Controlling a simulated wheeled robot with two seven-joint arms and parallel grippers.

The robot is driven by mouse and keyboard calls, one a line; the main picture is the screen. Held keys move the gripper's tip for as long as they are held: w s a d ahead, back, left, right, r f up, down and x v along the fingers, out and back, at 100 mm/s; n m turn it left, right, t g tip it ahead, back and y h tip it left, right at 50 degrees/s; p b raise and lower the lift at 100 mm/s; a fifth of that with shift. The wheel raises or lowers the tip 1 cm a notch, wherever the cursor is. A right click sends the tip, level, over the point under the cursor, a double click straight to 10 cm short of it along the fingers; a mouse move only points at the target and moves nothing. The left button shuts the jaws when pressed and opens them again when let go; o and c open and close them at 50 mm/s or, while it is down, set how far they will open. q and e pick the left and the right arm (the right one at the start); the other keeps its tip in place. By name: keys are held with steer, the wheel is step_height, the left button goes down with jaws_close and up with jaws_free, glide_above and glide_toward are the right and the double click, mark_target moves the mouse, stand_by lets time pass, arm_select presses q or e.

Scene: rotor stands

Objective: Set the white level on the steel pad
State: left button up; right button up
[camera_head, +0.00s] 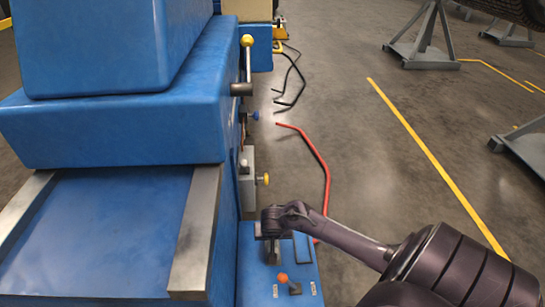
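My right arm comes in from the right, and its gripper (271,252) points down over a small blue control panel (248,285) at the side of the blue machine. The fingers are small and seen from above, so I cannot tell whether they are open or shut, or hold anything. I cannot make out a white level or a clear steel pad in this view. My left gripper is not in view.
The blue machine (110,130) with bare steel rails (196,230) fills the left. An orange-knobbed lever (283,278) stands on the panel. A red hose (322,165) and a black cable (294,85) lie on the floor. Grey stands (423,52) are at the back right.

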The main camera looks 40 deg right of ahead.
steer(key=shift+f, duration=0.3)
steer(key=o, duration=1.2)
